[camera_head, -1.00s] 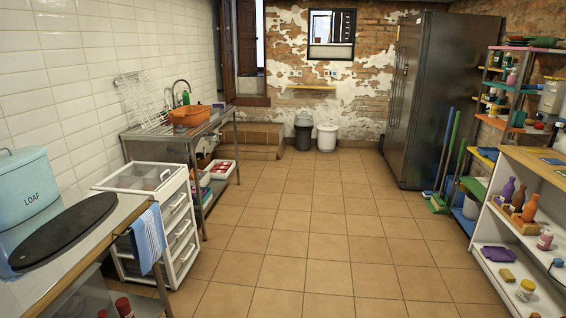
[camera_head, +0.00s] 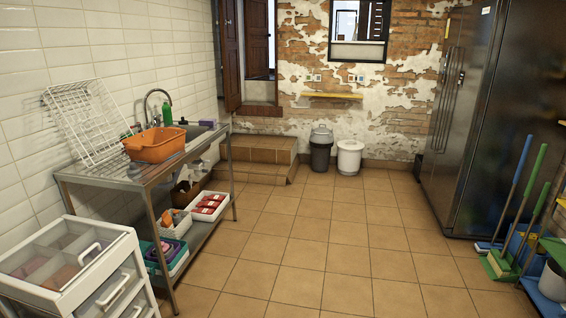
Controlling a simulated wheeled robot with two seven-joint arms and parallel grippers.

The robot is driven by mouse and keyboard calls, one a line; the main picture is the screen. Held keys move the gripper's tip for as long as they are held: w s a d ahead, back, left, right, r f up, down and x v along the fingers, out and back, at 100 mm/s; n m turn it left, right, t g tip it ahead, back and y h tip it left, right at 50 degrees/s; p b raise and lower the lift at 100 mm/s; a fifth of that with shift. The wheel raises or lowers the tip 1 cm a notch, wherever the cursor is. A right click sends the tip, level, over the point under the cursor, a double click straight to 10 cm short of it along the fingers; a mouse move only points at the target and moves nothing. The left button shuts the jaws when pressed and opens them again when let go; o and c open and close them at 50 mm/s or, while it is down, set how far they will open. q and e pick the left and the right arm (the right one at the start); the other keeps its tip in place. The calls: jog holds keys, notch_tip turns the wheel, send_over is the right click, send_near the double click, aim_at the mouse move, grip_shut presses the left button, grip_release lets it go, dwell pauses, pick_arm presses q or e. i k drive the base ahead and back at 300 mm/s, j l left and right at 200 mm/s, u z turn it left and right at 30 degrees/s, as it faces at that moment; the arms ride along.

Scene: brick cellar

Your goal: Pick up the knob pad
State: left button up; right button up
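I cannot make out a knob pad for certain in the head view. A small purple block (camera_head: 207,123) lies at the far end of the metal sink table (camera_head: 150,180), too small to identify. An orange tub (camera_head: 155,144) stands on that table, and what is inside it is hidden. On the low shelf are a white basket (camera_head: 174,224), a white tray with red items (camera_head: 209,206) and a teal-and-white bin (camera_head: 166,256) with small contents. Neither of my grippers is in view.
A white drawer unit (camera_head: 118,262) with a clear-topped compartment stands at the lower left. Steps (camera_head: 258,157), a dark bin (camera_head: 320,150) and a white bin (camera_head: 349,157) are at the back. A tall dark fridge (camera_head: 490,120) and brooms (camera_head: 512,205) stand right. The middle tiled floor is clear.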

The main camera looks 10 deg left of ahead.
aim_at(133, 169)
jog(key=i+j+u, duration=0.2)
jog(key=i, duration=0.3)
jog(key=i+u, duration=0.25)
jog(key=i, duration=0.25)
jog(key=i+l+u, duration=0.2)
jog(key=i, duration=0.25)
jog(key=i+l+u, duration=0.1)
jog(key=i+u, duration=0.15)
jog(key=i, duration=0.25)
jog(key=i+l+u, duration=0.2)
jog(key=i, duration=0.3)
